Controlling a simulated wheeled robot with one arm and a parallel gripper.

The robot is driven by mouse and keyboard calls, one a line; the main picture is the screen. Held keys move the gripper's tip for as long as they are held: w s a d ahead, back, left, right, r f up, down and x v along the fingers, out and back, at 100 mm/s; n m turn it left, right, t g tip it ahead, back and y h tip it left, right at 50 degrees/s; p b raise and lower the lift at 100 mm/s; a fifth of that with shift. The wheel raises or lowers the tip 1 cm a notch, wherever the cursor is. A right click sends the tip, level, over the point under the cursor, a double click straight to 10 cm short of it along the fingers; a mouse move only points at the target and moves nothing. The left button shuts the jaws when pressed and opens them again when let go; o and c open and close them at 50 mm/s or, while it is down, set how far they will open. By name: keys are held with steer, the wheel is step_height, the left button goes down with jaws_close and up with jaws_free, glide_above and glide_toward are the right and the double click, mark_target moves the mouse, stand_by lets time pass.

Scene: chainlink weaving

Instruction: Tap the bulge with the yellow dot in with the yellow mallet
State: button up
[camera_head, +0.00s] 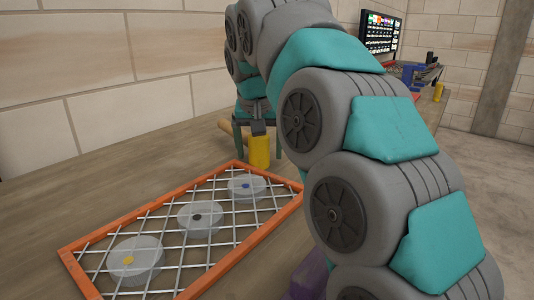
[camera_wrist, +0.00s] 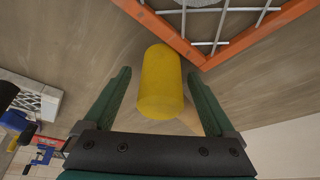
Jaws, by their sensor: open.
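The yellow mallet (camera_head: 259,154) has a yellow cylindrical head and a tan wooden handle (camera_head: 224,126), on the bench beyond the panel's far corner. My gripper (camera_head: 258,138) is open above the mallet. In the wrist view my gripper (camera_wrist: 159,74) has its dark green fingers on either side of the mallet head (camera_wrist: 162,84), with gaps visible. The handle is mostly hidden. The orange-framed wire mesh panel (camera_head: 110,229) lies on the bench. The bulge with the yellow dot (camera_head: 145,265) is a translucent round disc at its near left end.
A bulge with a black dot (camera_head: 213,223) and one with a blue dot (camera_head: 235,191) lie along the same panel. A purple object (camera_head: 312,274) is partly hidden behind my arm. A brick wall borders the bench.

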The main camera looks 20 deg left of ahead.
steer(key=shift+f, duration=0.3)
steer(key=shift+w+a, duration=0.1)
jaws_close()
stand_by(0.4)
